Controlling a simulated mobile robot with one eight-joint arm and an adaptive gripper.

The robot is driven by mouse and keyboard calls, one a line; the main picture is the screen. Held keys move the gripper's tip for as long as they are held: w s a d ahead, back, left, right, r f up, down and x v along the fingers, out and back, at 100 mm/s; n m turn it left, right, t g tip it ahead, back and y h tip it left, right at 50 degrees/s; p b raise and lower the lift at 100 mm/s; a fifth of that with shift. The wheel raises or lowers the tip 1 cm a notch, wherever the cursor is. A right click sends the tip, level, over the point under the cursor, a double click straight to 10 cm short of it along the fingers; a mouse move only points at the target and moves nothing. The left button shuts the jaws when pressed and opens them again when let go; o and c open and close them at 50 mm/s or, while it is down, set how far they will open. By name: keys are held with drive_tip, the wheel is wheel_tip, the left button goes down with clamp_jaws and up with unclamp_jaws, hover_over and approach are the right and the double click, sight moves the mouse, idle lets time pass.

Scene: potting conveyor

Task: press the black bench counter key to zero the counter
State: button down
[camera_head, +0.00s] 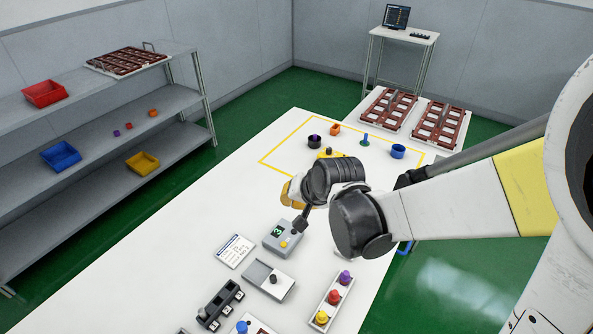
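A grey bench counter (275,243) sits on the white bench, with a small green display (277,231) and a yellow key (283,244) on its top. I see no black key clearly on it; my gripper covers its upper right corner in this view. My gripper (299,226) points down, with its dark tip at that corner. Whether it touches the counter, and whether its fingers are open or shut, I cannot tell. A grey box with a black knob (273,279) stands just in front of the counter.
A printed card (235,250) lies left of the counter. A black rack (219,305) and a tray with purple, red and yellow knobs (318,316) are nearer. Cups and small parts stand inside a yellow outline beyond my gripper. The bench's left side is clear.

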sight(288, 226)
drive_tip(key=shift+w+a+f, duration=0.25)
drive_tip(key=shift+w+f, duration=0.45)
drive_tip(key=shift+w, duration=0.15)
wheel_tip(288, 226, down, 9)
drive_tip(key=b, duration=0.7)
drive_tip(key=shift+r, duration=0.1)
idle(0.9)
drive_tip(key=shift+f+b, duration=0.4)
drive_tip(key=shift+b, duration=0.05)
drive_tip(key=shift+f+b, duration=0.4)
idle(0.4)
drive_tip(key=shift+r, duration=0.1)
drive_tip(key=shift+r+p, duration=0.6)
drive_tip(key=shift+r, duration=0.15)
